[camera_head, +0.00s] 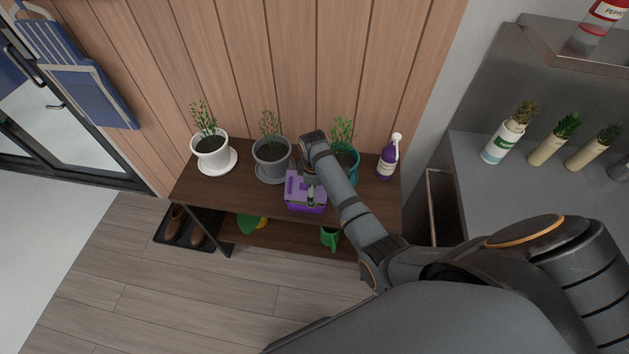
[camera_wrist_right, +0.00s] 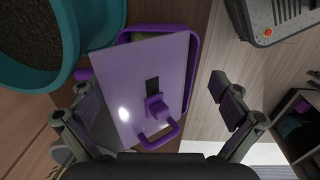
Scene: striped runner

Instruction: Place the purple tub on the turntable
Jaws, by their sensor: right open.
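The purple tub (camera_head: 296,203) stands on the dark wooden bench, in front of the grey and teal pots. In the right wrist view the purple tub (camera_wrist_right: 135,75) shows its pale lilac top, a purple rim and a small handle. My right gripper (camera_wrist_right: 152,85) is open, with one finger on each side of the tub's near part. I cannot tell whether the fingers touch it. In the head view my right gripper (camera_head: 310,183) is over the tub, partly hidden by its own wrist. I cannot make out a turntable in either view. My left gripper is not in view.
The bench (camera_head: 249,202) also holds a white pot (camera_head: 211,158), a grey pot (camera_head: 271,163), a teal pot (camera_head: 350,172) close beside the tub and a purple spray bottle (camera_head: 386,165). A green watering can (camera_head: 329,238) is on the lower shelf. A grey counter (camera_head: 485,180) stands right.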

